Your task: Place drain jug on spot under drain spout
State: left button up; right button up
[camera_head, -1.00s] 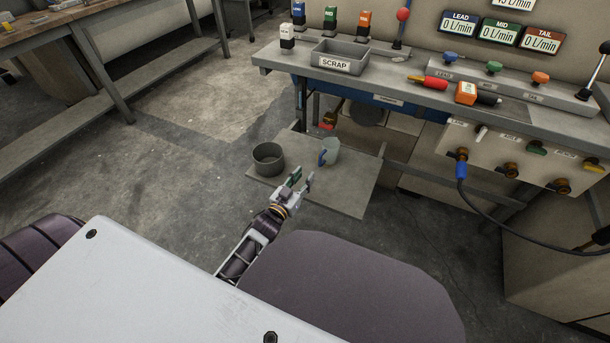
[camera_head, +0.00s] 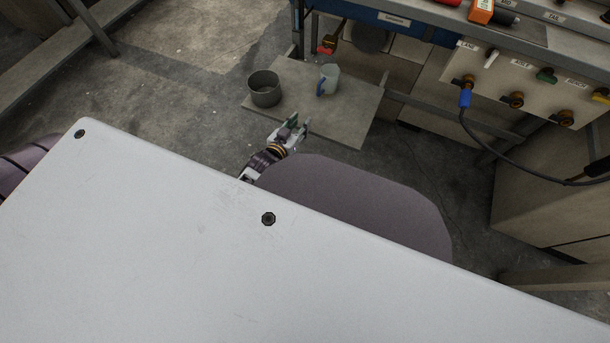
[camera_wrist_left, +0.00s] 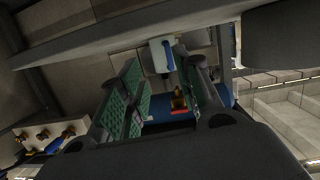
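The drain jug (camera_head: 331,76) is a pale translucent jug with a blue handle. It stands upright on a low grey plate (camera_head: 345,124) below the machine. The brass drain spout (camera_head: 331,42) with a red part sits above and behind it. My left gripper (camera_head: 296,127) is open and empty, short of the jug and apart from it. In the left wrist view its green-padded fingers (camera_wrist_left: 157,98) are spread. The jug (camera_wrist_left: 157,55) shows beyond them, with the spout (camera_wrist_left: 179,98) nearby. I cannot make out a marked spot. My right gripper is out of view.
A grey round pot (camera_head: 264,90) stands left of the jug on the same plate. The machine's valve panel (camera_head: 530,85) and a hanging black hose (camera_head: 500,160) are at the right. A bench leg (camera_head: 92,28) stands far left. Floor left of the plate is clear.

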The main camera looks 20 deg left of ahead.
pick_arm(q)
jog(key=s+d+f+g+h, duration=0.1)
jog(key=s+d+f+g, duration=0.1)
jog(key=s, duration=0.4)
jog(key=s+d+f+m+g, duration=0.1)
jog(key=s+d+f+g, duration=0.1)
jog(key=s+d+g, duration=0.2)
jog(key=s+d+f+g+h, duration=0.1)
jog(key=s+d+f+g, duration=0.1)
jog(key=s, duration=0.7)
jog(key=d+g, duration=0.1)
jog(key=d, duration=0.1)
jog(key=shift+s+d+h, duration=0.3)
jog(key=shift+s, duration=0.1)
jog(key=shift+f, duration=0.1)
dwell(0.4)
